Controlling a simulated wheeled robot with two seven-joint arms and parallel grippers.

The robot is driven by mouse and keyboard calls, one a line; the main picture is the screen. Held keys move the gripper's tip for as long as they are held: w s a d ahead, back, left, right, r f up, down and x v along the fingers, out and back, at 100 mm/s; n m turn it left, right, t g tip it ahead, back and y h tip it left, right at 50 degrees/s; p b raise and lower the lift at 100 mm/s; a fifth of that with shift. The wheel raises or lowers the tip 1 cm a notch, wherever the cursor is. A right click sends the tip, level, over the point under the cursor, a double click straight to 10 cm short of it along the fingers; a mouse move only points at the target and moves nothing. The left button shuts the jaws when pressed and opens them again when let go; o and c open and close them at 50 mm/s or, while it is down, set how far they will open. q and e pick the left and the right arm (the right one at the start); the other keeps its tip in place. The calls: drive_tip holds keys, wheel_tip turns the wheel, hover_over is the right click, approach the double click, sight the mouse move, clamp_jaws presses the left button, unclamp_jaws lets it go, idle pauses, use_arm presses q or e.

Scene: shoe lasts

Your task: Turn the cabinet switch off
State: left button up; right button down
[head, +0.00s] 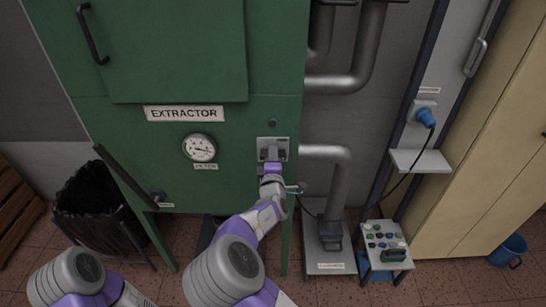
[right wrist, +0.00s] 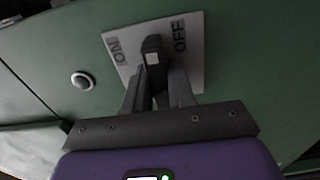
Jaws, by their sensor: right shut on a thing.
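The cabinet switch sits on a light plate (head: 281,143) on the front of the green extractor cabinet (head: 240,180). In the right wrist view the plate (right wrist: 194,70) reads ON at the left and OFF at the right. The dark switch lever (right wrist: 152,52) stands out from it between the two words. My right gripper (head: 271,164) is at the plate, its fingers (right wrist: 156,92) shut around the lever. The fingers hide the lever's lower part. My left arm shows at the bottom left of the head view; its gripper is out of view.
A round gauge (head: 200,148) is left of the switch, and a diagonal dark bar (head: 125,176) is farther left. Grey pipes (head: 342,185) run close on the right. A small stand with buttons (head: 385,263) and a blue plug (head: 426,117) are farther right.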

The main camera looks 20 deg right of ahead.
drive_tip(key=c, duration=1)
unclamp_jaws()
drive_tip(key=shift+c, duration=0.2)
drive_tip(key=shift+s, duration=0.15)
drive_tip(key=p+v, duration=0.1)
drive_tip(key=v, duration=0.6)
drive_tip(key=shift+s, duration=0.2)
drive_tip(key=shift+a, duration=0.15)
